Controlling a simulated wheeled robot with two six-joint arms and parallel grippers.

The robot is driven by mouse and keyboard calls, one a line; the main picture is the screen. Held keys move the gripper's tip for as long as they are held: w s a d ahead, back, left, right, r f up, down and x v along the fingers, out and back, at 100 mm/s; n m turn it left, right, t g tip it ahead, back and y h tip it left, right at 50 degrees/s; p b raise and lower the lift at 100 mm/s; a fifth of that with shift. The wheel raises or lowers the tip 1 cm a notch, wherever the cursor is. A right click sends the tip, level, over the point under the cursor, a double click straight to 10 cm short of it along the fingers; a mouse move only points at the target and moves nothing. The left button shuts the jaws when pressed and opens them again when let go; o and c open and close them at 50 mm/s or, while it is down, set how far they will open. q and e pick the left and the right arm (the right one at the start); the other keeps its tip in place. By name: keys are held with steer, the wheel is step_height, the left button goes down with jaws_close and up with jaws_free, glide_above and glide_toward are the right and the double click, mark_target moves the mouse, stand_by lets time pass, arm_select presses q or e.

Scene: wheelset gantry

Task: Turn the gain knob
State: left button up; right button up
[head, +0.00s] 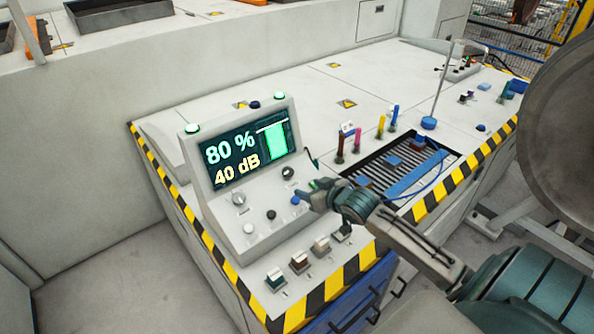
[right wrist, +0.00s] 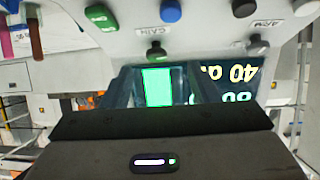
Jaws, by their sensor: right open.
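The gain knob (head: 288,172) is a dark round knob on the sloped console, below the right end of the lit display (head: 248,152), which reads 80 % and 40 dB. In the right wrist view, which shows the panel upside down, the gain knob (right wrist: 157,52) sits beside its GAIN label. My right gripper (head: 309,180) is at the console's right side, close to the knob. Its fingers (right wrist: 158,78) are open and spread to either side of the knob's line, with nothing held. I cannot tell whether they touch the knob. My left gripper is not in view.
A second knob (head: 239,199) is to the left on the panel. A blue button (head: 295,200), a black button (head: 270,214) and a white one (head: 249,228) are close below. Several switches line the front edge. A slatted tray (head: 447,158) lies to the right.

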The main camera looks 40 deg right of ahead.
mark_target(289, 172)
steer(key=shift+t, duration=0.3)
steer(key=x, duration=0.3)
steer(key=r+p+x, duration=0.1)
steer(key=x, duration=0.2)
steer(key=d+r+x, duration=0.1)
steer(key=x, duration=0.3)
steer(key=shift+w+p, duration=0.3)
steer(key=shift+w, duration=0.1)
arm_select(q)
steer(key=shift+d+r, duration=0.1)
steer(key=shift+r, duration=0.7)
arm_select(e)
steer(key=shift+w+a+f, duration=0.15)
steer(key=shift+w+f, duration=0.2)
steer(key=shift+w, duration=0.15)
